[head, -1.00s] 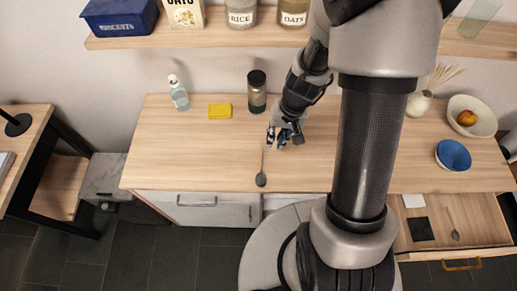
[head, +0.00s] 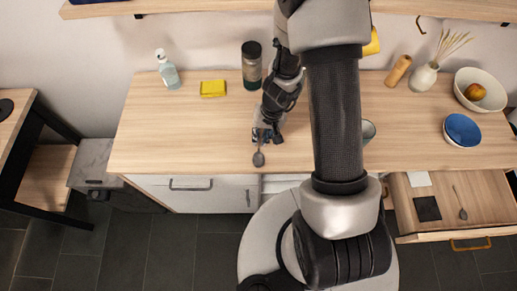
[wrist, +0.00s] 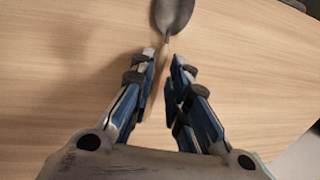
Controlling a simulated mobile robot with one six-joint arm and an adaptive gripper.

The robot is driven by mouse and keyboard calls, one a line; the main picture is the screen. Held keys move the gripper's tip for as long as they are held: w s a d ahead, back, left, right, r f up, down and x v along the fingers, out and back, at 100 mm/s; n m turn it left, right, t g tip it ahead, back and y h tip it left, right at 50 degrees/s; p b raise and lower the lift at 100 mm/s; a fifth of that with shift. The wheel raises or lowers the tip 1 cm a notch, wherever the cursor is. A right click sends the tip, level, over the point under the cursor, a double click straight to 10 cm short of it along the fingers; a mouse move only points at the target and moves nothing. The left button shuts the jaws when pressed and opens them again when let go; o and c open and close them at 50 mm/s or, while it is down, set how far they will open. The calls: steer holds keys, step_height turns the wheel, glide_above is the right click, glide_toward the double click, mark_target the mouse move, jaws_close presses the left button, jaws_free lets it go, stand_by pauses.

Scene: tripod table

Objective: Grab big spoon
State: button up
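A dark spoon (head: 259,158) lies on the wooden counter near its front edge, bowl toward the edge. In the wrist view the spoon's bowl (wrist: 172,14) is at the top, just beyond my fingertips, and its thin handle runs down between the fingers. My gripper (head: 266,135) is low over the handle, close behind the bowl. In the wrist view my gripper (wrist: 162,62) is open, with a gap between its blue fingers. I cannot tell whether a finger touches the handle. A second spoon (head: 460,204) lies in the open drawer at right.
A yellow sponge (head: 213,88), soap bottle (head: 167,70) and dark-lidded jar (head: 251,65) stand toward the back. A blue bowl (head: 462,130) and white bowl (head: 481,91) are at right. The open drawer (head: 477,231) juts out front right. The counter's left part is clear.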

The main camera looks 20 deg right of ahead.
steer(key=shift+a+f, duration=0.15)
steer(key=shift+f, duration=0.6)
steer(key=shift+c, duration=0.3)
jaws_close()
steer(key=shift+r, duration=0.15)
